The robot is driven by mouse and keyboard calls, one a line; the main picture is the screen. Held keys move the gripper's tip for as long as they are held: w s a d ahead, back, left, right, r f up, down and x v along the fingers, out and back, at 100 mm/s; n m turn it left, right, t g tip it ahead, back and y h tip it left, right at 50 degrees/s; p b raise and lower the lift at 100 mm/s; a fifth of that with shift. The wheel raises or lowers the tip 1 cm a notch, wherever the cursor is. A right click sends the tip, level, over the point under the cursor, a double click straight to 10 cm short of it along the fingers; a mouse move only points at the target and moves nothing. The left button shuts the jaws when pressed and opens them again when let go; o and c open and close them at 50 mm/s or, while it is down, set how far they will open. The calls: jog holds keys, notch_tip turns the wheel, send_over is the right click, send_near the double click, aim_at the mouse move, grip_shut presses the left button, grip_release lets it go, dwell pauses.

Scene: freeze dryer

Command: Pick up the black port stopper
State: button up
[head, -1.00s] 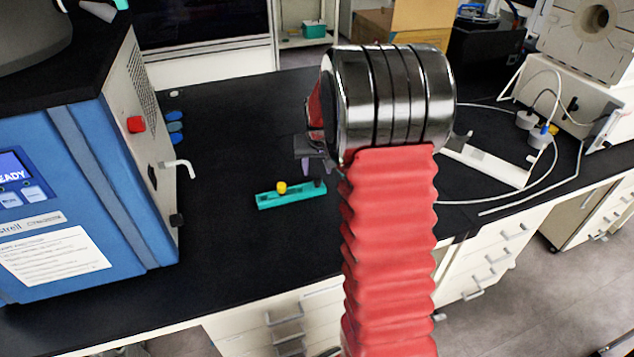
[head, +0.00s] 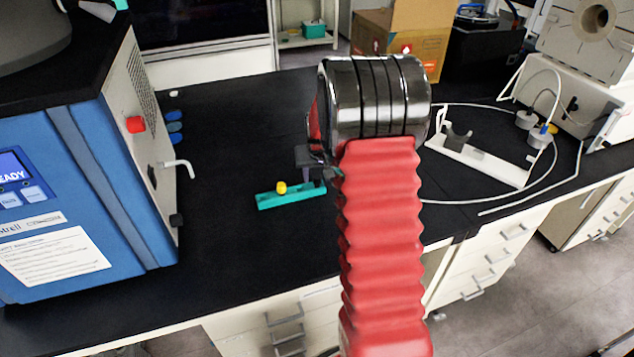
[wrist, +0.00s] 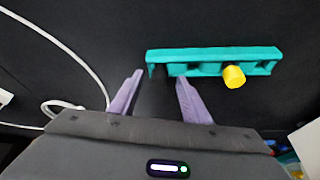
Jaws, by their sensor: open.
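The teal holder (head: 268,201) lies on the black bench in the head view and also shows in the wrist view (wrist: 212,54). A yellow stopper (wrist: 234,77) stands in it. The black port stopper (wrist: 157,96) shows faintly in the wrist view as a dark shape between the fingers, at the holder's left end; it is hard to make out against the bench. In the head view my gripper hides it. My gripper (wrist: 160,78) is open, its two purple fingers on either side of that dark shape. I cannot tell whether they touch it.
A blue freeze dryer (head: 95,190) with a white tap (head: 180,165) stands at the left. A white stand (head: 480,160) and a looped white tube (head: 500,203) lie to the right of my arm. The bench between dryer and holder is clear.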

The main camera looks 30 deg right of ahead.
dwell(0.5)
grip_shut()
dwell(0.3)
